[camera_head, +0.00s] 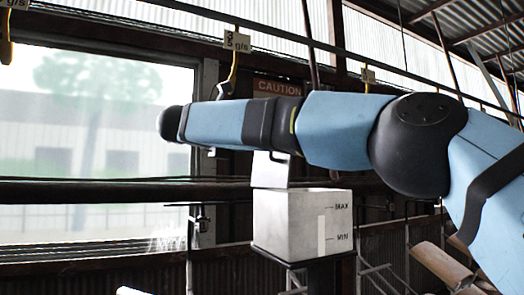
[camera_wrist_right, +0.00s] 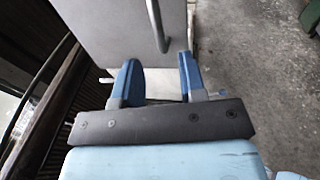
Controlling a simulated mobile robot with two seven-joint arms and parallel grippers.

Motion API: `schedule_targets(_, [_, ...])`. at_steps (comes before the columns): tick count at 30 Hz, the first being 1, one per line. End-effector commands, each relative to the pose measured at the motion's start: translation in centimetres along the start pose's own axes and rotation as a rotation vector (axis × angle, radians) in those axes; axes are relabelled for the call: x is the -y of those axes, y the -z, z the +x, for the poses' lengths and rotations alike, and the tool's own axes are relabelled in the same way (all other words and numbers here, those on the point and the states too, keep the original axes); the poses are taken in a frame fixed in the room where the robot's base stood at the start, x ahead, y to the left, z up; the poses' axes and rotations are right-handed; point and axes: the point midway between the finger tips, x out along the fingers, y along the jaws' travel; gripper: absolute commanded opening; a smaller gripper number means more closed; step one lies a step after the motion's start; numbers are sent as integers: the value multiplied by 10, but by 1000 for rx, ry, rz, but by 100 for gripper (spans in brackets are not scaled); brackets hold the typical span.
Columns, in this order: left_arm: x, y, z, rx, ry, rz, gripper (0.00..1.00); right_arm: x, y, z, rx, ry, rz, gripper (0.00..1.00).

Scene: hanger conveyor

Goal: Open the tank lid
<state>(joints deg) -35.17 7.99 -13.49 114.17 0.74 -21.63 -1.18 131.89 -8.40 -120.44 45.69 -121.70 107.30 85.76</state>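The tank (camera_head: 290,222) is a white box with MAX and MIN marks, on a dark stand in the head view. A pale panel (camera_head: 270,172), apparently the lid, stands raised above the tank's left part; my right arm hides its upper part. In the right wrist view a grey flat surface (camera_wrist_right: 115,22) with a bar handle (camera_wrist_right: 157,25) lies beyond my right gripper (camera_wrist_right: 157,66). Its two blue fingers are apart with nothing clearly gripped; the handle's end lies between their lines, and contact cannot be told. My right gripper is hidden in the head view. My left gripper is not in view.
A dark horizontal beam (camera_head: 90,191) runs left of the tank. Hooks with number tags (camera_head: 237,41) hang from the overhead rail. A caution sign (camera_head: 277,87) is behind my right arm. Metal frames stand at lower right. Floor (camera_wrist_right: 245,60) shows right of the grey surface.

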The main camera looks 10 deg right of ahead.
Motion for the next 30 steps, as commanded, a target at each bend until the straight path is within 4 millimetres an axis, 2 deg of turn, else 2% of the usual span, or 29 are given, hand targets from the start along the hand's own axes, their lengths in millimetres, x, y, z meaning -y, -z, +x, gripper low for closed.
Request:
schedule_targets(1, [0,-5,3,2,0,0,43,0,2,-13,1,-3,1,38])
schedule_targets(6, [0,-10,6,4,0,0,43,-1,2,-50,1,-3,0,38])
schedule_targets(12, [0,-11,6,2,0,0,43,0,1,-78,1,-1,0,38])
schedule_targets(18, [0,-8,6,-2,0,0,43,0,1,-86,0,0,-1,38])
schedule_targets(30, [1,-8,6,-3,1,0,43,0,1,-85,0,0,-1,38])
